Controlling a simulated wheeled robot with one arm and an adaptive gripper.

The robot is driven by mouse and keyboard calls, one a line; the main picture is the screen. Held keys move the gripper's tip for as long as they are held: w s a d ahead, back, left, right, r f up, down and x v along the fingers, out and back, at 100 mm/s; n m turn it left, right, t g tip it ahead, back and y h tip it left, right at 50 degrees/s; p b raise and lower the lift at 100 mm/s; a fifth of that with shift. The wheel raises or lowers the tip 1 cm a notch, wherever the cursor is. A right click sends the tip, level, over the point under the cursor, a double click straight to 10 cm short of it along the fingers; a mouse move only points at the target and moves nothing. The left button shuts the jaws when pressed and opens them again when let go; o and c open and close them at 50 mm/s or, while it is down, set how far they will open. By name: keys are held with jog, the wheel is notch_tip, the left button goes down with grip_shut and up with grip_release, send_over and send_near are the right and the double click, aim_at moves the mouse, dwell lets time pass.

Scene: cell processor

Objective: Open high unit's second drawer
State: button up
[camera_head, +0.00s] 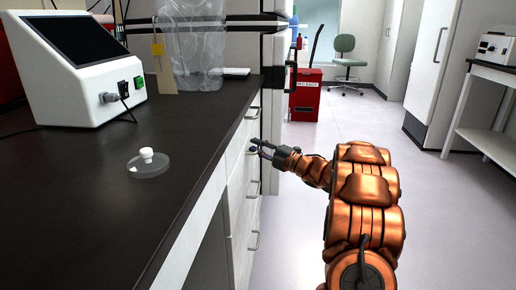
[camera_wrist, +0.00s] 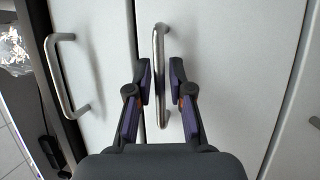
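The high unit is the bank of white drawers (camera_head: 240,190) under the dark counter in the head view. Its drawer fronts look closed. My gripper (camera_head: 257,147) is at the second handle from the top. In the wrist view my gripper (camera_wrist: 160,82) is open, with one finger on each side of a metal bar handle (camera_wrist: 160,45). The handle crosses the gap between the fingertips, and no finger clearly presses on it. The handle of the neighbouring drawer (camera_wrist: 65,75) is to the left in that view.
The dark countertop (camera_head: 170,200) carries a white device (camera_head: 75,70), a clear dish with a white knob (camera_head: 148,165) and a clear plastic bag (camera_head: 195,45). A red bin (camera_head: 306,95) stands beyond the drawers. The floor (camera_head: 430,220) to the right of my arm is clear.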

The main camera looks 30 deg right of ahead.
grip_shut()
jog(key=shift+d, duration=0.1)
dwell(0.5)
